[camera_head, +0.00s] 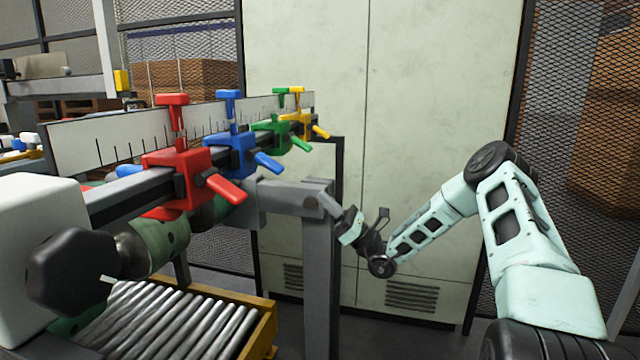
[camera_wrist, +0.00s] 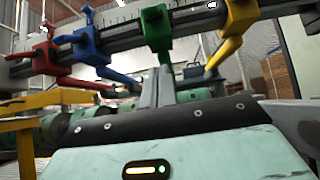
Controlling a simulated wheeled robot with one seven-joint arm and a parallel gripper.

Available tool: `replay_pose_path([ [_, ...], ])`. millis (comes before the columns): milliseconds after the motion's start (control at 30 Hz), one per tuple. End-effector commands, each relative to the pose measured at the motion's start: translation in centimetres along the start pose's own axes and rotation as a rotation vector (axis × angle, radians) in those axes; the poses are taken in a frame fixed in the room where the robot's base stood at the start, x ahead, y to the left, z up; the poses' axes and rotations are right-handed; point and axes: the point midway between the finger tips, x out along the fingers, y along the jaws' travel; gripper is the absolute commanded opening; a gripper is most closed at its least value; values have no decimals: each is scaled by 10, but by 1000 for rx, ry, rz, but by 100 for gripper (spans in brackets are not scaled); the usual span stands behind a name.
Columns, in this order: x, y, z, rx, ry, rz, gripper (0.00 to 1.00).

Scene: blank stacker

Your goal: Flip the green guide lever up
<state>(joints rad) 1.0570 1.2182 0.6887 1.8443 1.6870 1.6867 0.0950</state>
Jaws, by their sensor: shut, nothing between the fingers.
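The green guide (camera_head: 273,135) is clamped on the grey rail, between the blue and yellow guides. Its green lever (camera_head: 301,144) slopes down and outward in the head view. In the wrist view the green guide (camera_wrist: 155,25) is at top centre, with its lever (camera_wrist: 163,57) pointing down toward the camera, foreshortened. My gripper (camera_head: 325,202) is below and to the right of the lever in the head view. In the wrist view my gripper's grey fingers (camera_wrist: 158,74) are shut and empty, just under the lever's end. I cannot tell whether they touch it.
The red (camera_head: 180,170), blue (camera_head: 237,150) and yellow (camera_head: 302,122) guides share the rail; their levers also slope down. A grey post (camera_head: 318,270) stands below the rail. A roller conveyor (camera_head: 170,325) lies at lower left. A pale cabinet (camera_head: 430,100) stands behind.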

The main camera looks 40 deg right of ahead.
Motion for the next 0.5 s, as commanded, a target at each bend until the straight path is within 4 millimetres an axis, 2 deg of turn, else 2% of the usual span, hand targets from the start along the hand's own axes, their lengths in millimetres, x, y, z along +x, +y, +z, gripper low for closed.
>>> replay_pose_path([
  [467,96,2,2,-1,-1,5,0],
  [500,95,0,11,-3,1,3,0],
])
